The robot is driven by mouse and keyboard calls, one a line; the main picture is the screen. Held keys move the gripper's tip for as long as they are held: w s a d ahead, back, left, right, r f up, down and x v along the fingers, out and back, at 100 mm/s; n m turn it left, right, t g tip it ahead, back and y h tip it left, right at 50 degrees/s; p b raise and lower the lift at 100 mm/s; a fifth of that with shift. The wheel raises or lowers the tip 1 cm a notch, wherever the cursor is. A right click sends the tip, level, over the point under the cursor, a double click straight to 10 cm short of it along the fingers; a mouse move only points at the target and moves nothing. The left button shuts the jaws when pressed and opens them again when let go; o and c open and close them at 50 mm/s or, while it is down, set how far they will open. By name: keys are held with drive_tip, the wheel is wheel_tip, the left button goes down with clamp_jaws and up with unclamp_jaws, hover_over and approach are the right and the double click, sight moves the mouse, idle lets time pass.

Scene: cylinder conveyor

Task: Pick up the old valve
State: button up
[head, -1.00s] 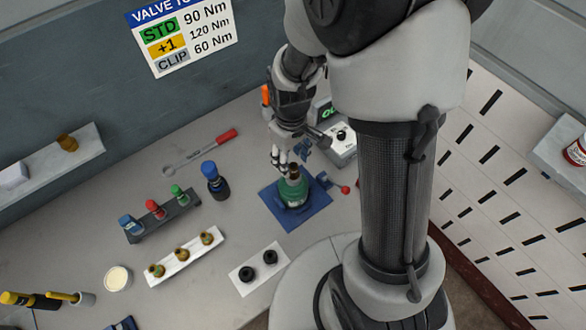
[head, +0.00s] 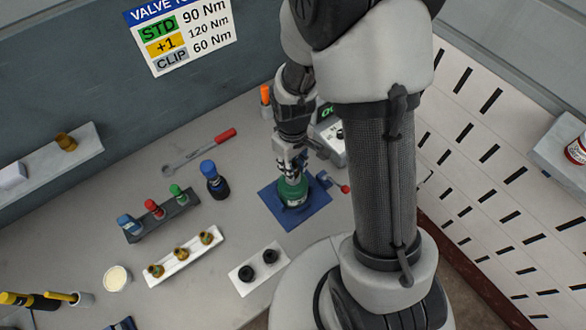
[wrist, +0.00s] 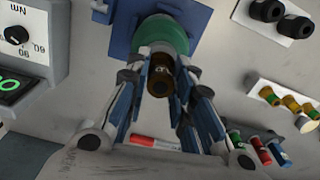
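The old valve is a dark brass piece (wrist: 160,80) on top of a green cylinder (wrist: 162,32), which stands upright in the blue holder (head: 310,213) in the head view. My gripper (head: 292,168) is directly above the cylinder, with its fingers reaching down around the valve. In the wrist view my gripper (wrist: 164,70) is open, one finger on each side of the valve, with small gaps showing. In the head view the fingers hide the valve.
A red-handled wrench (head: 198,153) lies behind left. A blue-topped bottle (head: 213,178), a dark rack of coloured items (head: 163,222) and a white rack of brass valves (head: 182,258) stand left. A torque display (wrist: 25,50) is close by. A white tray with black rings (head: 258,268) lies in front.

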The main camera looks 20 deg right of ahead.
clamp_jaws()
drive_tip(key=shift+r, duration=0.1)
